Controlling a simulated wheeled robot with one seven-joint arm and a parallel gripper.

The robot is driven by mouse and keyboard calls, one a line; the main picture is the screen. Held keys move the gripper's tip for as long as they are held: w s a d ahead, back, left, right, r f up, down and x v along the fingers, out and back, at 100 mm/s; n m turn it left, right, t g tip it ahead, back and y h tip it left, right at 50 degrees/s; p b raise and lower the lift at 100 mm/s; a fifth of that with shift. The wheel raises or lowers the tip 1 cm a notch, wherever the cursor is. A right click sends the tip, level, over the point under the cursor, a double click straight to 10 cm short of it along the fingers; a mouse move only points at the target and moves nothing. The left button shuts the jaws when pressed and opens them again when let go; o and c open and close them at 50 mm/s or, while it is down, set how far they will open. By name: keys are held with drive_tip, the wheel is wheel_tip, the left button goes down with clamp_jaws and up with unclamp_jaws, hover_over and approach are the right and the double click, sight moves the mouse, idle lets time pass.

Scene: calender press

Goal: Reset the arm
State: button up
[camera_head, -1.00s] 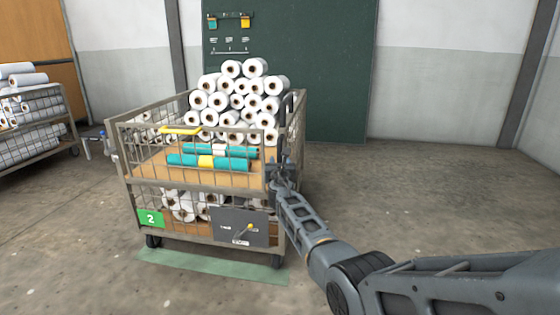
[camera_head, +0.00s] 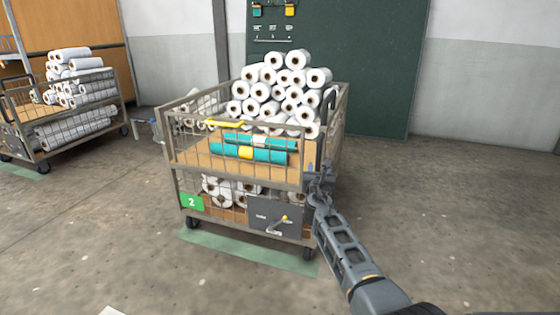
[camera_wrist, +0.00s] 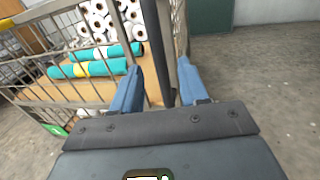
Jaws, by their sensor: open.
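My gripper (camera_head: 318,180) is at the right front corner of the wire cart (camera_head: 240,180), with my arm coming in from the lower right. In the wrist view, the two blue fingers of my gripper (camera_wrist: 158,66) are spread apart. A dark upright bar (camera_wrist: 163,40) of the cart shows between them. The fingers do not look closed on the bar; whether either touches it I cannot tell.
The cart carries a pile of white rolls (camera_head: 285,85) and teal rolls (camera_head: 250,153). It stands by a green floor marking (camera_head: 250,254). Another loaded cart (camera_head: 75,130) stands at the left. A dark green board (camera_head: 385,70) is behind. Floor at the right is clear.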

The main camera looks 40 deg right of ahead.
drive_tip(key=s+a+f+m+t+y, duration=0.1)
drive_tip(key=s+a+f+m+y, duration=0.2)
drive_tip(key=s+a+f, duration=0.6)
drive_tip(key=s+a+f+m+y, duration=0.3)
drive_tip(key=s+a+f, duration=0.25)
drive_tip(key=a, duration=0.45)
drive_tip(key=s+a+m+t+y, duration=0.15)
drive_tip(key=s+a+m, duration=0.25)
drive_tip(key=s+a, duration=0.45)
drive_tip(key=s+a+m+y, duration=0.35)
drive_tip(key=s+a, duration=0.25)
drive_tip(key=s, duration=0.5)
drive_tip(key=s+a+r+m+y, duration=0.1)
drive_tip(key=s+a+r+m, duration=0.4)
drive_tip(key=s+r, duration=0.45)
drive_tip(key=s+a+r+m+y, duration=0.2)
drive_tip(key=s+r+m, duration=0.6)
drive_tip(key=s, duration=0.2)
wheel_tip(320, 180, up, 25)
drive_tip(key=p, duration=2.4)
drive_tip(key=shift+w+p, duration=0.15)
drive_tip(key=shift+p, duration=0.2)
